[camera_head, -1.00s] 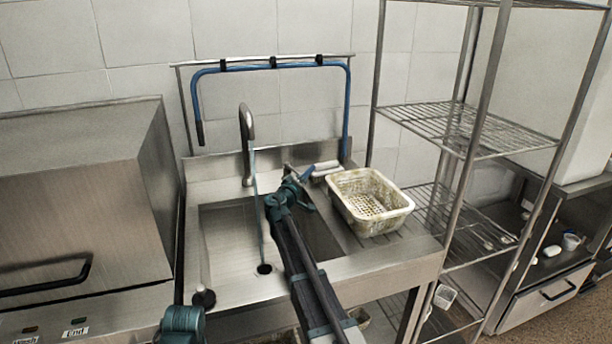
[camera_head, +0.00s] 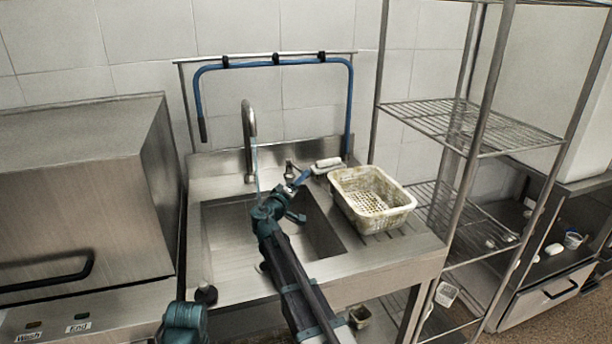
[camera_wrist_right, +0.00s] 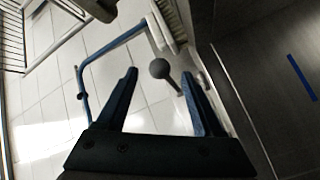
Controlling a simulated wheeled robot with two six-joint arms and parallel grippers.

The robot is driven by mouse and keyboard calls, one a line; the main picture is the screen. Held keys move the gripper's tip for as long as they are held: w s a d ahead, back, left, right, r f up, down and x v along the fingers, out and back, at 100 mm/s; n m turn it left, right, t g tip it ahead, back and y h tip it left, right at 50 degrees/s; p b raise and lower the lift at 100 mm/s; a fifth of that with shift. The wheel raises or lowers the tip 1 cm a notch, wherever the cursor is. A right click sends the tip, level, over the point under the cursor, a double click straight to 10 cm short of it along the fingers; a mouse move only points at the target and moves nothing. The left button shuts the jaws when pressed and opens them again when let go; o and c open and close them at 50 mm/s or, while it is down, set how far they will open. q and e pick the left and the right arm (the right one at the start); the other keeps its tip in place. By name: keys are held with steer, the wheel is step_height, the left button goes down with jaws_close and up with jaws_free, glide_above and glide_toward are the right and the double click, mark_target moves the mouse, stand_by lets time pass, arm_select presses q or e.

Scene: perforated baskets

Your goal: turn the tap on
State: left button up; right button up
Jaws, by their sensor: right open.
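The tap's curved metal spout (camera_head: 248,140) stands at the back of the sink (camera_head: 225,245). A thin pale-blue line, seemingly a stream of water (camera_head: 257,170), hangs below it. The tap lever (camera_head: 289,170) stands to the right of the spout. My right gripper (camera_head: 299,195) is open just in front of the lever. In the right wrist view, the open fingers (camera_wrist_right: 160,76) are on either side of the lever's round dark knob (camera_wrist_right: 159,68), apparently without gripping it. The teal part (camera_head: 185,324) at the bottom left is mine; no left gripper fingers show.
A dirty white perforated basket (camera_head: 372,202) sits on the drainboard right of the sink. A blue hose (camera_head: 273,63) arches overhead. A steel dishwasher (camera_head: 85,195) stands left, wire shelves (camera_head: 470,128) right.

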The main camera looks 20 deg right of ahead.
steer(key=v, duration=0.6)
